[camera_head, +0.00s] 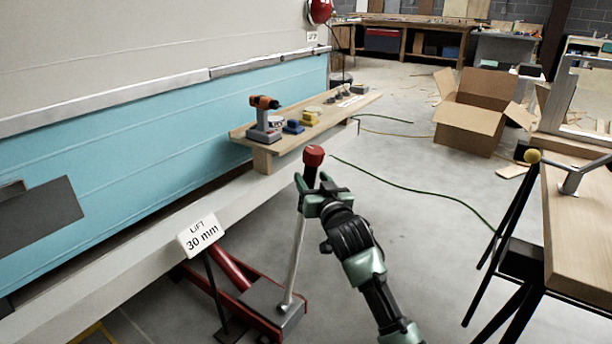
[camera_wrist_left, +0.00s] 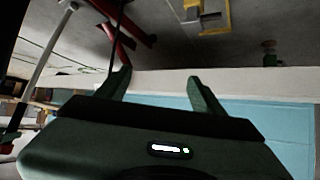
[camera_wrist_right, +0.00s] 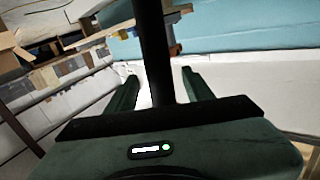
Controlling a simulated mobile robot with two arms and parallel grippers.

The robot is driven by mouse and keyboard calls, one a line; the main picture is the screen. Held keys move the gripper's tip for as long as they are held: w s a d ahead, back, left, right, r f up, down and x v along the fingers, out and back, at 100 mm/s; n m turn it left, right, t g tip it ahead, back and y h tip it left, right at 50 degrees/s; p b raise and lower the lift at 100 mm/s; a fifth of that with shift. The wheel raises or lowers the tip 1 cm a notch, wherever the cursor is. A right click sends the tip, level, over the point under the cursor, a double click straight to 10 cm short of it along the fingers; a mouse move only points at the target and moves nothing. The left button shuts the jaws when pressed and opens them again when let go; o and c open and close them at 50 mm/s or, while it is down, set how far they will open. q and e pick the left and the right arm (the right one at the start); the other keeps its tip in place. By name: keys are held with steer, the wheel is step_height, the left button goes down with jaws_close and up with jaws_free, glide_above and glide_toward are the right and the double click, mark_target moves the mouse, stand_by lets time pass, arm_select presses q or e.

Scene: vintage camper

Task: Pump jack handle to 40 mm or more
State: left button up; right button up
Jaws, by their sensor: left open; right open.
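The red floor jack (camera_head: 240,284) stands on the floor beside the camper's lower edge. Its handle (camera_head: 294,255) is a silver rod, nearly upright, with a black grip and a red knob (camera_head: 313,156) on top. A white sign (camera_head: 202,236) reads "LIFT 30 mm". My right gripper (camera_head: 312,190) is at the black grip just below the knob. In the right wrist view the dark grip (camera_wrist_right: 152,40) passes between its open fingers. My left gripper (camera_wrist_left: 159,76) is open and empty in the left wrist view, where the handle (camera_wrist_left: 48,60) shows at upper left.
A wooden shelf (camera_head: 340,112) along the teal camper side (camera_head: 130,145) holds a drill (camera_head: 264,118) and small tools. A wooden-topped workbench (camera_head: 580,225) stands at right. An open cardboard box (camera_head: 470,118) and green hose lie farther back. Floor between shelf and bench is mostly clear.

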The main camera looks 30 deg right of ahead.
steer(key=b+x, duration=0.1)
steer(key=x, duration=0.3)
steer(key=shift+w+d+f, duration=0.1)
steer(key=shift+w, duration=0.25)
arm_select(q)
steer(key=w+d+r+t+h, duration=0.1)
steer(key=w+r+t, duration=0.2)
steer(key=r, duration=0.2)
steer(key=shift+w+d+r+t, duration=0.2)
steer(key=shift+w+d+t, duration=0.1)
steer(key=shift+w+d, duration=0.05)
arm_select(e)
steer(key=shift+w+d, duration=0.1)
steer(key=shift+w, duration=0.3)
jaws_close()
